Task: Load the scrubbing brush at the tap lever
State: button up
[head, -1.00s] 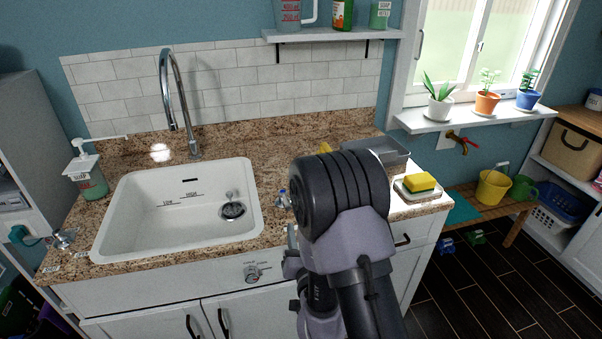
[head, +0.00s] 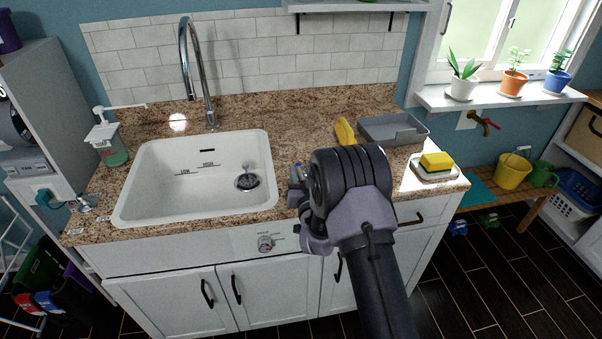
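A curved chrome tap (head: 188,65) stands behind the white sink (head: 150,205). A small chrome fitting (head: 86,203) sits at the counter's front left corner. A small blue-and-metal piece (head: 297,172) shows right of the sink, partly hidden by my arm. I cannot tell which of these, if either, is the tap lever. A yellow item (head: 344,131) lies on the counter beside the grey tray; I cannot tell whether it is the scrubbing brush. My arm's large dark joint covers the counter's front right.
A grey tray (head: 414,139) stands at the counter's back right. A yellow-and-green sponge (head: 437,161) rests on a white dish (head: 456,173). A soap dispenser (head: 112,155) stands left of the sink. The counter (head: 275,118) between tap and tray is clear.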

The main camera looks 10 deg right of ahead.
jog(key=shift+w, duration=0.2)
grip_shut()
jog(key=shift+r, duration=0.1)
dwell(1.2)
